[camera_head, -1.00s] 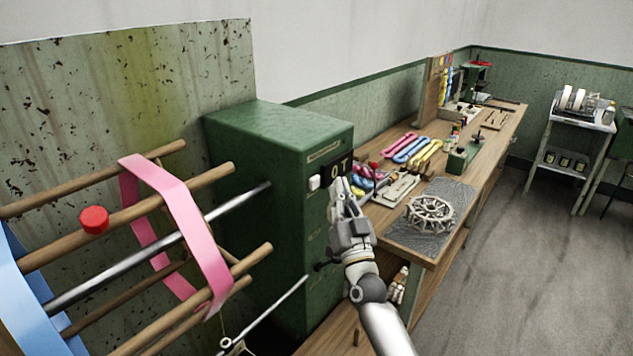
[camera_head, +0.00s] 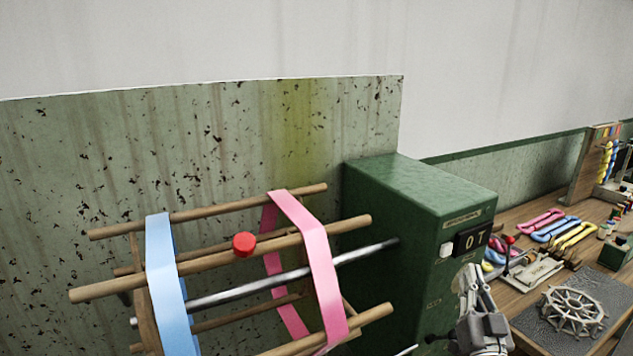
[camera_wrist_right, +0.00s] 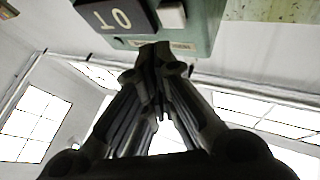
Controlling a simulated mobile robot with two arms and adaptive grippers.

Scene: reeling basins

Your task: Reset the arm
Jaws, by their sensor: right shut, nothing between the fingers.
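My right gripper (camera_head: 474,285) is at the lower right of the head view, in front of the green machine box (camera_head: 400,215). Its fingers are shut with nothing between them, and they point up. In the right wrist view the closed fingertips (camera_wrist_right: 155,60) show just below the box's edge (camera_wrist_right: 200,40). The box's white button (camera_head: 446,250) and black counter (camera_head: 471,240) are near the fingertips; I cannot tell whether they touch. My left gripper is in neither view.
A wooden reel with a pink band (camera_head: 318,260), a blue band (camera_head: 165,280) and a red knob (camera_head: 244,244) fills the lower left. A bench at right holds coloured skeins (camera_head: 556,230) and a grey wheel (camera_head: 572,310) on a dark mat (camera_head: 530,322).

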